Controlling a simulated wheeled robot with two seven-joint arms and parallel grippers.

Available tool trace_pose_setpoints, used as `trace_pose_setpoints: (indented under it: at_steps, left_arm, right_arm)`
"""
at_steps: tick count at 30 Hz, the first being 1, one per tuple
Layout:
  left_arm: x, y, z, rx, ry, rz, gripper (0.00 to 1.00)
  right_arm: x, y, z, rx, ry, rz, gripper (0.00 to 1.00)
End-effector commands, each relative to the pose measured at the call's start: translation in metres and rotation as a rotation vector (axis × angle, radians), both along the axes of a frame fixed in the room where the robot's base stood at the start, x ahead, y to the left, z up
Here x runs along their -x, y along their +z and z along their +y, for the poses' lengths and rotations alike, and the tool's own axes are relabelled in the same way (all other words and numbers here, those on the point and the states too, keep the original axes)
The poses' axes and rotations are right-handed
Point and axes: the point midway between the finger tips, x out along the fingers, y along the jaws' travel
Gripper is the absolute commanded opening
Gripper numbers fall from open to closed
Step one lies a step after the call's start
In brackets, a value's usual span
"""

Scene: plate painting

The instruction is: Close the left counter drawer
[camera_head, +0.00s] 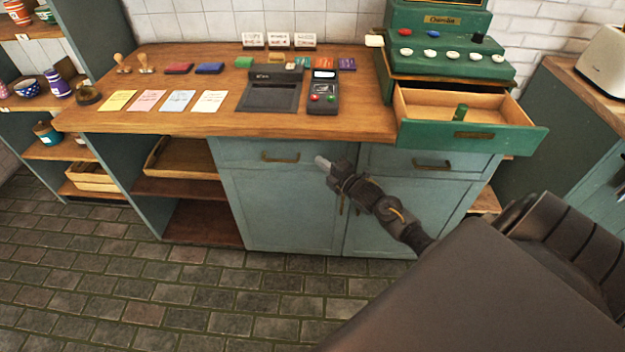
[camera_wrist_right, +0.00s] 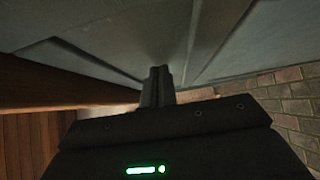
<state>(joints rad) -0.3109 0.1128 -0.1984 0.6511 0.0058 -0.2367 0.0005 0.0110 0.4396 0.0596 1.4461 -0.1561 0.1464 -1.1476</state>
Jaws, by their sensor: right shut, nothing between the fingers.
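The left counter drawer (camera_head: 240,153) is the blue-grey front with a brass handle (camera_head: 280,157) under the wooden countertop. Its front looks about flush with the cabinet face; no gap or open interior shows. My right gripper (camera_head: 320,162) is shut and empty, just right of that handle, near the drawer's right end. In the right wrist view its closed fingers (camera_wrist_right: 158,84) point at the blue-grey cabinet front (camera_wrist_right: 95,30); I cannot tell whether they touch it. My left gripper is in neither view.
The right counter drawer (camera_head: 395,160) looks shut. Above it, the green cash register's drawer (camera_head: 500,137) stands open and juts past the counter edge. Cards, a card reader (camera_head: 323,92) and stamps lie on the countertop (camera_head: 350,125). The brick floor (camera_head: 150,290) in front is clear.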

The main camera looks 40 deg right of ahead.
Motion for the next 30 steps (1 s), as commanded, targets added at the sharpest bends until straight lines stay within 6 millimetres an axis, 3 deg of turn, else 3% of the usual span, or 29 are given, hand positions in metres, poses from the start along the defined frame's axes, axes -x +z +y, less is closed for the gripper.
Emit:
trace_pose_setpoints:
  at_steps: [3, 10, 17, 23, 30]
  left_arm:
    - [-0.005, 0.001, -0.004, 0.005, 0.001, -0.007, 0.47]
    - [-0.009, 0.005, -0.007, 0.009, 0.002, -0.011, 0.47]
    - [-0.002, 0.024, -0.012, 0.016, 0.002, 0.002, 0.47]
    - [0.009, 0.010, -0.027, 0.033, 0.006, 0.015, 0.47]
    - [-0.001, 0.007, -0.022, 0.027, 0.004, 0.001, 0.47]
  right_arm:
    - [-0.003, 0.008, -0.008, 0.006, -0.018, -0.015, 0.00]
    - [-0.001, 0.011, -0.004, 0.007, -0.016, -0.017, 0.00]
    - [0.017, 0.009, 0.035, 0.003, 0.011, -0.004, 0.00]
    - [0.067, 0.001, 0.029, 0.005, 0.012, -0.001, 0.00]
    - [0.107, 0.001, 0.023, 0.003, 0.009, -0.002, 0.00]
